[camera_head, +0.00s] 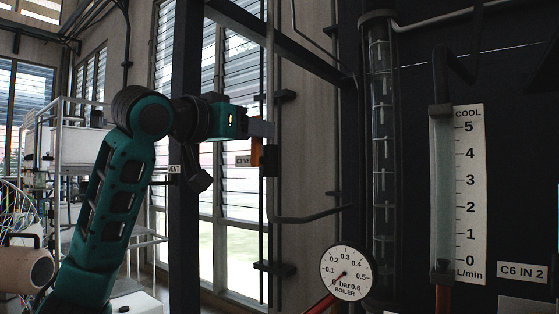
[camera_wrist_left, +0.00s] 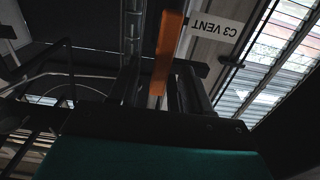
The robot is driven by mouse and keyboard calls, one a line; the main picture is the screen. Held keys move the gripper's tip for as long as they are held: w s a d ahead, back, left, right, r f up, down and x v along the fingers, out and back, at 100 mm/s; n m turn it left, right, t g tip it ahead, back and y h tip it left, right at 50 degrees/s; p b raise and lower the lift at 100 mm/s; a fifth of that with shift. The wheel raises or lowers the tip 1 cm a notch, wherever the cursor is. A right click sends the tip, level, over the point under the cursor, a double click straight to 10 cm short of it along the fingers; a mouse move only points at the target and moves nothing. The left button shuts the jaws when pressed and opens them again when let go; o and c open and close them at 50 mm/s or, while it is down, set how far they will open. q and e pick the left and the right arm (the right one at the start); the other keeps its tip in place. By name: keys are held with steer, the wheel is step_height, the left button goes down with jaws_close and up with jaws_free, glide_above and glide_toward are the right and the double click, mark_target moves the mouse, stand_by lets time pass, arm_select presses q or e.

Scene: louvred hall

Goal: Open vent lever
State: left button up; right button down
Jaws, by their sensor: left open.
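The orange vent lever (camera_head: 257,151) stands upright by the louvred window in the head view, partly hidden by my left gripper. My left gripper (camera_head: 264,129) reaches it from the left at the lever's upper part. In the left wrist view the orange lever (camera_wrist_left: 168,48) runs down between the two dark fingers of my open left gripper (camera_wrist_left: 160,90). Gaps seem to show beside the lever, but I cannot tell whether a finger touches it. The C3 VENT label (camera_wrist_left: 216,27) is beside the lever, upside down in that view. My right gripper is out of view.
A dark post (camera_head: 186,235) stands close behind my left arm. A thin vertical pipe (camera_head: 271,80) runs beside the lever. To the right are a boiler gauge (camera_head: 346,273), a glass column (camera_head: 384,150) and a COOL flow scale (camera_head: 470,195). A white rack (camera_head: 75,140) stands at left.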

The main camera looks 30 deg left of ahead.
arm_select(q)
steer(key=s, duration=0.6)
steer(key=shift+s+a+b, duration=0.25)
steer(key=shift+s+b, duration=0.05)
steer(key=shift+b, duration=0.15)
